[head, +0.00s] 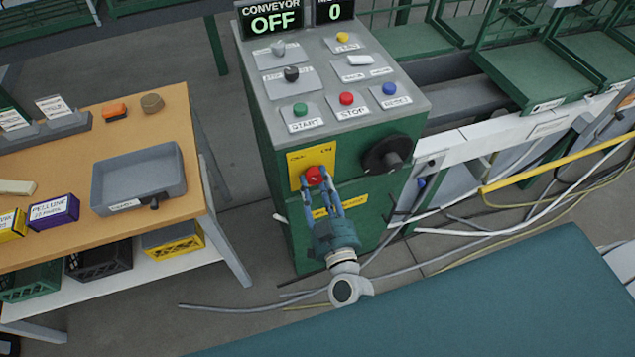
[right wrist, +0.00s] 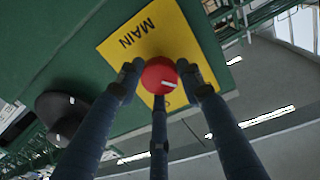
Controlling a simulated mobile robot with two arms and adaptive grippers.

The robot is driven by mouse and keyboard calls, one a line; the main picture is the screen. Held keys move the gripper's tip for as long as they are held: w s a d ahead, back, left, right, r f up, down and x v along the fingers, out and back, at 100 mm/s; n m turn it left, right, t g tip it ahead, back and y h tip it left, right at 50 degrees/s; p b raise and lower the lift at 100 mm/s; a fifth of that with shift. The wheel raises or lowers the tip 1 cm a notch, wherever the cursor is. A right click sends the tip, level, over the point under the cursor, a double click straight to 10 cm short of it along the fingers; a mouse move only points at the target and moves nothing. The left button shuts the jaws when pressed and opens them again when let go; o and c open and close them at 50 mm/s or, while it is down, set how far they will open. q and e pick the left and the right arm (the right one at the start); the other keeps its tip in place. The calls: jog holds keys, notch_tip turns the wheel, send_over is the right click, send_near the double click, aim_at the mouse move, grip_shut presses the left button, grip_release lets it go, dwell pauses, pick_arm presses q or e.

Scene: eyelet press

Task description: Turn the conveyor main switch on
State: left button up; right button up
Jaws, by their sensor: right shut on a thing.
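The conveyor main switch is a red round knob (head: 314,175) on a yellow plate (head: 323,158) on the front of the green control cabinet (head: 268,180). It also shows in the right wrist view (right wrist: 158,76), in front of the yellow plate marked MAIN (right wrist: 165,40). A small white mark is on the knob's face. My right gripper (head: 316,183) has its fingers closed around the knob, and in the right wrist view its fingers (right wrist: 160,85) surround it. The display (head: 272,20) reads CONVEYOR OFF. My left gripper is not in view.
A black handwheel (head: 387,155) sticks out right of the switch. START (head: 300,110), STOP (head: 347,98) and RESET (head: 389,89) buttons are on the sloped top panel. A wooden table with a grey tray (head: 140,178) stands left. Cables (head: 440,232) lie at the cabinet's right.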

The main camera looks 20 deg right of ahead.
jog(key=shift+m, duration=0.3)
jog(key=shift+m+p, duration=0.6)
jog(key=shift+m, duration=0.6)
jog(key=m, duration=0.4)
jog(key=shift+g+p, duration=0.3)
jog(key=shift+p, duration=0.1)
jog(key=m, duration=0.3)
jog(key=shift+m+y, duration=0.3)
jog(key=shift+m, duration=0.1)
jog(key=m, duration=0.4)
jog(key=shift+y+b, duration=0.3)
jog(key=shift+b, duration=0.05)
jog(key=shift+m, duration=0.3)
jog(key=o, duration=1.2)
jog(key=shift+r, duration=0.1)
jog(key=shift+c, duration=0.2)
